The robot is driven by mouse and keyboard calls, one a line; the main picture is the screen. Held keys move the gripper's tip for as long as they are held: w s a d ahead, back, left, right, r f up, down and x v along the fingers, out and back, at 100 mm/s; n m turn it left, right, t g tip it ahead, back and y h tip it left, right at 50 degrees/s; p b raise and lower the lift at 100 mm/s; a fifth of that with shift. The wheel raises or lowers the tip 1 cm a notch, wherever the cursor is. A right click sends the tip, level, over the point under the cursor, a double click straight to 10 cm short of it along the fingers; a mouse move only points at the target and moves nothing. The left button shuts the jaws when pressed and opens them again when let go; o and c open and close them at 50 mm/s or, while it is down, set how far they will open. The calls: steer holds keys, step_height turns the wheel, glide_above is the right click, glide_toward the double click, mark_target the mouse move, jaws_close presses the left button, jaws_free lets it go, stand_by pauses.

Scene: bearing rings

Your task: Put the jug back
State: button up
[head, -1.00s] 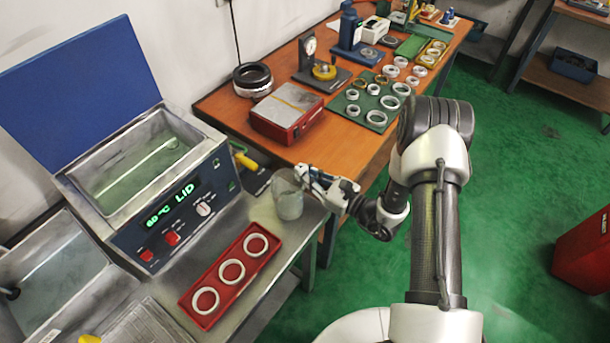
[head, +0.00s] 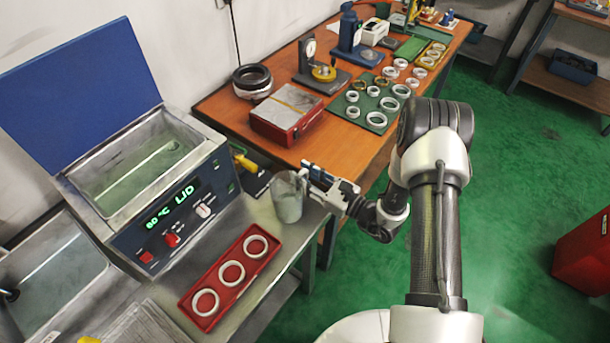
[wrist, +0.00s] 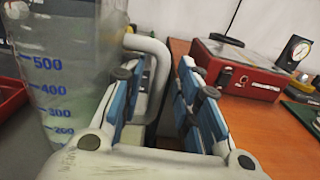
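The jug (head: 288,203) is clear, with blue volume marks, and stands upright on the steel bench near its right edge, beside the heated bath. In the wrist view the jug (wrist: 62,75) fills the left side, with its pale handle pointing toward my gripper. My gripper (head: 308,175) is just right of the jug at handle height. In the wrist view my gripper (wrist: 162,72) has its blue-padded fingers apart.
The bath (head: 140,170) has its blue lid raised. A red tray (head: 206,313) with three rings lies in front of the jug. A red box (head: 285,128) sits on the wooden table behind, near a green mat (head: 350,110) with several rings.

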steer(key=p+v, duration=0.2)
steer(key=v, duration=1)
steer(key=s+a+r+n+g+h, duration=0.1)
steer(key=s+a+r+n+g, duration=0.3)
steer(key=s+r+n+g, duration=0.35)
steer(key=s+a+r+n+g+h, duration=0.1)
steer(key=s+a+r+n+g, duration=0.35)
steer(key=r+n, duration=0.5)
steer(key=s+d+r+n+t+h, duration=0.5)
steer(key=s+d+r+n+h, duration=0.3)
steer(key=s+d+r+h, duration=0.2)
steer(key=shift+d+r+n+t+h, duration=0.4)
steer(key=shift+d+r+h, duration=0.4)
steer(key=shift+h, duration=0.3)
steer(key=shift+s+a, duration=0.1)
